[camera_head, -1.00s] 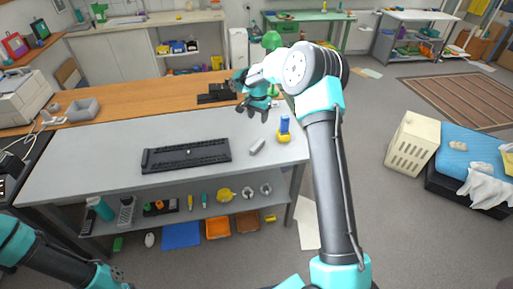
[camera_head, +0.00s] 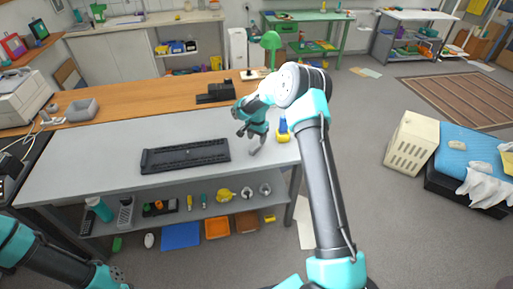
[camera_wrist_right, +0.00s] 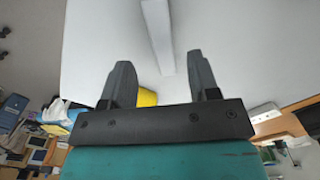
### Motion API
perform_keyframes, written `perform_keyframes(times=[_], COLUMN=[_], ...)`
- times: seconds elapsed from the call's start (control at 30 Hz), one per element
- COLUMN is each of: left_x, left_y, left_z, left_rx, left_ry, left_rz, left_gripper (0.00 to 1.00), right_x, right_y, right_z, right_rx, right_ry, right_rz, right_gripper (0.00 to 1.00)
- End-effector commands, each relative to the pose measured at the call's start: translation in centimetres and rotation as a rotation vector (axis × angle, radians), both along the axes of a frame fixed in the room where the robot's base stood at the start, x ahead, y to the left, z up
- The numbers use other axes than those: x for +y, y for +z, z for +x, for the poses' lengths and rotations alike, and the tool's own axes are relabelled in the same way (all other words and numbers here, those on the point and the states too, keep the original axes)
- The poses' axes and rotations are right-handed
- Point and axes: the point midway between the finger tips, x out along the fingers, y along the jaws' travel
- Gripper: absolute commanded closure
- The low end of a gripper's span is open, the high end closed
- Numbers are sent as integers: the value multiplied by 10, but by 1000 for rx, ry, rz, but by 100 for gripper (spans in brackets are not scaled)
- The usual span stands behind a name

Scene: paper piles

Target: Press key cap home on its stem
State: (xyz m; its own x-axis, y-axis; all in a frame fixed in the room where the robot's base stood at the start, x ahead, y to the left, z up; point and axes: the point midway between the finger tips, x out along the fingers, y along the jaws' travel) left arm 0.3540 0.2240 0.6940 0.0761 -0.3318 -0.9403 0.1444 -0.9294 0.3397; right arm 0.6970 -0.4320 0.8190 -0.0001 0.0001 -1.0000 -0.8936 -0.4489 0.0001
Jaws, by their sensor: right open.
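A black keyboard (camera_head: 185,156) lies flat on the grey tabletop, left of my right gripper. Its key cap and stem are too small to make out. My right gripper (camera_head: 243,133) is over the table's right part, just above a pale grey bar (camera_head: 256,149). In the right wrist view my right gripper (camera_wrist_right: 159,68) has its two dark fingers wide apart. The bar (camera_wrist_right: 158,32) shows beyond and between the fingertips, with nothing held. My left arm shows at the lower left; its gripper is not in view.
A blue and yellow item (camera_head: 283,134) stands close to the right gripper, near the table's right edge. A grey tray (camera_head: 82,110) sits at the back left. The tabletop (camera_head: 75,165) left of the keyboard is clear. A lower shelf holds tools.

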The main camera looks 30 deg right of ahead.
Motion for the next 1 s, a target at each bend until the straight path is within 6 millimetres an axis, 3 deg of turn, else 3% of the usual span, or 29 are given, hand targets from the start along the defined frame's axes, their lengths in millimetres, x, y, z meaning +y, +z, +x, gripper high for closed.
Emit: perform_keyframes(times=[0.27, 0.6, 1.0], left_x=[0, 0, 0], left_y=[0, 0, 0], left_z=[0, 0, 0], left_rx=[0, 0, 0], left_ry=[0, 0, 0], left_rz=[0, 0, 0], left_gripper=[47, 47, 47], right_x=[0, 1, 1], right_y=[-7, -48, -52], right_z=[0, 3, 3], right_rx=[1, 0, 0], right_ry=[0, 2, 1], right_rz=[0, 1, 1], right_gripper=[45, 45, 45])
